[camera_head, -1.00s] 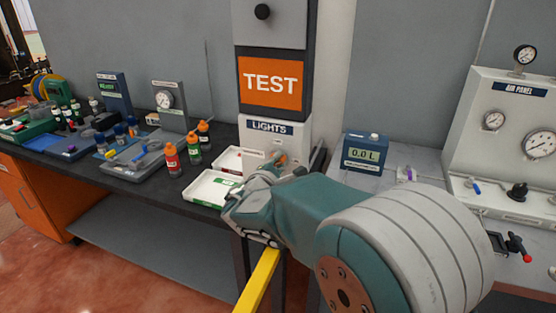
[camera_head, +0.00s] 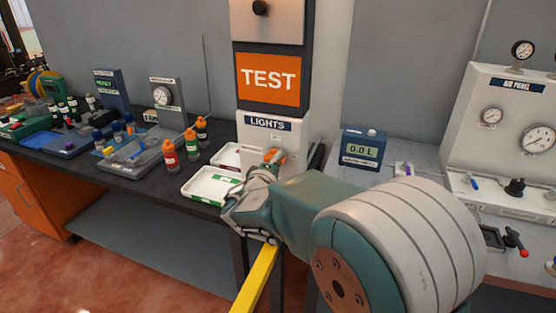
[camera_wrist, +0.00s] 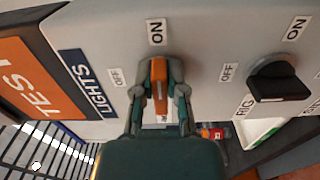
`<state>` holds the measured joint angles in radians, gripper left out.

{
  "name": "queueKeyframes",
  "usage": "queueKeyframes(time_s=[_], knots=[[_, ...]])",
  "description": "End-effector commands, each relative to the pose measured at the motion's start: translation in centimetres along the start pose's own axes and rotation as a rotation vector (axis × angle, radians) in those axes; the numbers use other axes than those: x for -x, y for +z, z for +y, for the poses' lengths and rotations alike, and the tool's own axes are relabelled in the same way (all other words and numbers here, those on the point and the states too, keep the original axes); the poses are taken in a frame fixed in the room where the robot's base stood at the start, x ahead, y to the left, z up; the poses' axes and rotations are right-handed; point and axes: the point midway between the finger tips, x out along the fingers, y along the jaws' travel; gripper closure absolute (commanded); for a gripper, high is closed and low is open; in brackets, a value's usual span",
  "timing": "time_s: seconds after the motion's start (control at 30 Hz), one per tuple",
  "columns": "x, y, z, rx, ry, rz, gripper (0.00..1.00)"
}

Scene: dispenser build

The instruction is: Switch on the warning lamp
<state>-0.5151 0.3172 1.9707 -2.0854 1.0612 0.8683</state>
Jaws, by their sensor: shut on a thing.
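The lights panel (camera_head: 252,133), a white box labelled LIGHTS, stands below an orange TEST sign (camera_head: 268,78). In the wrist view, my gripper (camera_wrist: 159,98) is shut on an orange knob (camera_wrist: 159,75), one finger on each side. The knob's long side runs towards an ON label (camera_wrist: 156,31); an OFF label (camera_wrist: 117,77) is to its left. The knob's own name label is mostly hidden behind my gripper. In the head view, the orange knob (camera_head: 273,156) shows just above my gripper (camera_head: 264,168). I cannot pick out a warning lamp for certain.
A black knob (camera_wrist: 278,85) with its own ON and OFF labels sits to the right in the wrist view. A white tray (camera_head: 190,187) and several bottles stand left of the panel. A meter (camera_head: 363,149) and the air panel (camera_head: 515,115) are to the right.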

Motion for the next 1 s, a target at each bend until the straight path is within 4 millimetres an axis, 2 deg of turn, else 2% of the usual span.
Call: queueKeyframes(time_s=[0.03, 0.37, 0.4, 0.43, 0.47, 0.83, 1.0], knots=[[0.1, 0.0, -0.6, 0.003, -0.012, 0.000, 1.00], [0.1, 0.1, -0.7, 0.002, -0.015, 0.000, 1.00], [0.1, 0.1, -0.7, 0.002, -0.015, 0.000, 0.66], [0.1, 0.1, -0.7, 0.002, -0.014, 0.000, 0.52], [0.1, 0.1, -0.7, 0.002, -0.013, 0.000, 0.49], [0.2, 0.1, -0.3, -0.001, -0.006, 0.000, 0.49], [2.4, -0.1, -0.2, -0.002, -0.005, 0.003, 0.49]])
